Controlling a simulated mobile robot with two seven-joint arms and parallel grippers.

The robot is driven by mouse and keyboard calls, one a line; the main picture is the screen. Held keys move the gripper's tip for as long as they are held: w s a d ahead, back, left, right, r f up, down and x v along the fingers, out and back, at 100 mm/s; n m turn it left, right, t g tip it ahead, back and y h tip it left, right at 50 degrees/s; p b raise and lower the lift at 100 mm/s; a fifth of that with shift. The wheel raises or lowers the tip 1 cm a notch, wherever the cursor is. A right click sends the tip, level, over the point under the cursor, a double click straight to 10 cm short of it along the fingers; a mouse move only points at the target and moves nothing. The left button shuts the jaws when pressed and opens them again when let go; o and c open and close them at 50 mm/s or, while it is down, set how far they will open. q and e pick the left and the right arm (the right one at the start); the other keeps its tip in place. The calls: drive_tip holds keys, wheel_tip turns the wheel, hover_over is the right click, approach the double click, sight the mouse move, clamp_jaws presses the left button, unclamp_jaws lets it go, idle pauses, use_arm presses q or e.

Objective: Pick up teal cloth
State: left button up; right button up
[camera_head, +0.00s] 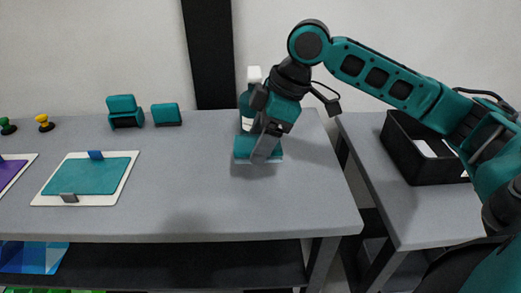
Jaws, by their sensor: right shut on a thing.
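My right gripper (262,156) reaches down at the back right of the grey table. It is shut on a teal piece (243,147), which I take to be the teal cloth. The gripper's finger covers much of this piece, so its full shape is hidden. The piece is low, at or just above a thin pale edge near the tabletop; I cannot tell whether it is lifted. My left gripper is not in view.
A bottle with a white top (254,74) stands close behind my right gripper. Teal blocks (166,114), a clipped teal sheet on a white board (133,166) and knobs (45,122) are further left. A black bin (432,171) is on the right table. The middle front is clear.

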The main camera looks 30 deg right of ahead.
wheel_tip(320, 180, up, 15)
drive_tip(key=p, duration=0.3)
drive_tip(key=o, duration=0.5)
drive_tip(key=c, duration=0.3)
